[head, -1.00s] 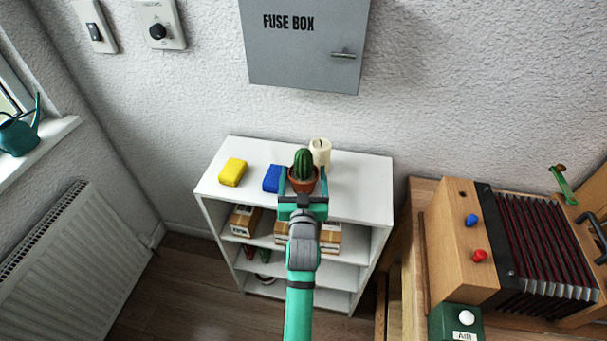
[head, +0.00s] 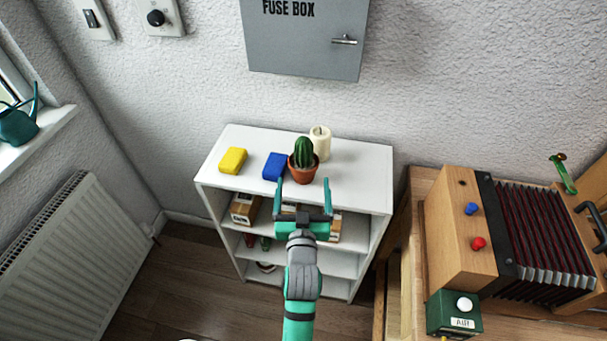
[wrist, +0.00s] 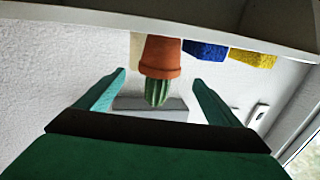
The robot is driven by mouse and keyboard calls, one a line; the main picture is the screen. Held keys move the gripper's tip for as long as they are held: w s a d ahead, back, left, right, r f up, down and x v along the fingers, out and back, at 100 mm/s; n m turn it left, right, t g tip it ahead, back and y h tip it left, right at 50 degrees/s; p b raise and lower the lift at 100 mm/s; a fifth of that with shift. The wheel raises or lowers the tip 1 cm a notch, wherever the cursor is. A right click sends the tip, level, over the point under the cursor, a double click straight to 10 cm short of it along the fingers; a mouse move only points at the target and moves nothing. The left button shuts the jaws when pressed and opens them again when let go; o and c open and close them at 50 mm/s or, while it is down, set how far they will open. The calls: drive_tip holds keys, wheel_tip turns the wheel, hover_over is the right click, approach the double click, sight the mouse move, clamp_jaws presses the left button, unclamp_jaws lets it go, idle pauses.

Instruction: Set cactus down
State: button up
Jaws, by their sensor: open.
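The cactus (head: 304,152) in its terracotta pot (head: 303,174) stands upright on the top of the white shelf unit (head: 357,178), near its front edge. My gripper (head: 304,183) is open and empty, in front of the pot and apart from it. In the wrist view, which is upside down, the pot (wrist: 161,57) and cactus (wrist: 157,92) show beyond the open fingers (wrist: 160,84).
A blue block (head: 275,166) is close left of the pot, and a yellow block (head: 233,160) is farther left. A cream candle (head: 320,143) stands just behind. The right part of the shelf top is clear. A fuse box (head: 303,40) hangs above.

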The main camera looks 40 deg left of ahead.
drive_tip(key=shift+v, duration=1.35)
drive_tip(key=s+d+f+m+t+h, duration=0.1)
drive_tip(key=s+d+f+h, duration=0.15)
drive_tip(key=d, duration=0.45)
drive_tip(key=s+d+f+m+h, duration=0.1)
drive_tip(key=s+d+f+m, duration=0.1)
drive_tip(key=d+f, duration=0.3)
drive_tip(key=s+d+f+m+t+h, duration=0.1)
drive_tip(key=s+d+f+h, duration=0.1)
drive_tip(key=d, duration=0.6)
drive_tip(key=s+d+m+h, duration=0.4)
drive_tip(key=s+d+h, duration=0.2)
drive_tip(key=s+d, duration=0.8)
drive_tip(key=s, duration=0.3)
drive_tip(key=shift+s+d+f+m+h, duration=0.15)
drive_tip(key=shift+s+d+m+h, duration=0.15)
drive_tip(key=shift+s+d+h, duration=0.1)
